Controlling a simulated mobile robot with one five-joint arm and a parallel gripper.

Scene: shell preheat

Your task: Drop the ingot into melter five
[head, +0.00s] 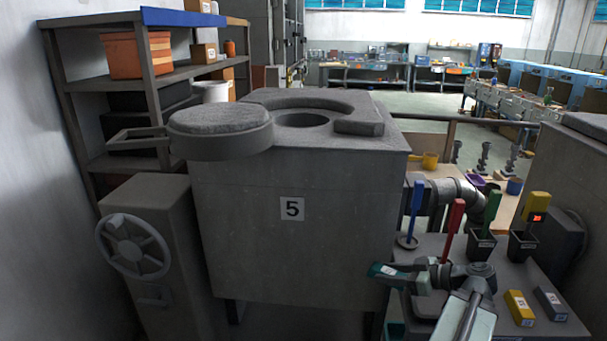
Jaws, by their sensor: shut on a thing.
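Melter five (300,230) is a big grey box with a "5" label on its front, in the middle of the head view. Its round opening (303,120) on top is uncovered, and the round lid (220,120) sits swung out to the left. My gripper (408,280) is low at the right, beside the melter's front right edge and below its top. It is shut on a small dark teal block with a pale label, which looks like the ingot (382,270). The jaws partly hide the block, and the inside of the opening is mostly hidden.
A grey work table (500,255) to the right bears a yellow block (519,308), a grey block (550,303) and upright coloured-handled tools in holders. A pedestal with a handwheel (135,247) stands at left, with a shelf (180,76) behind it.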

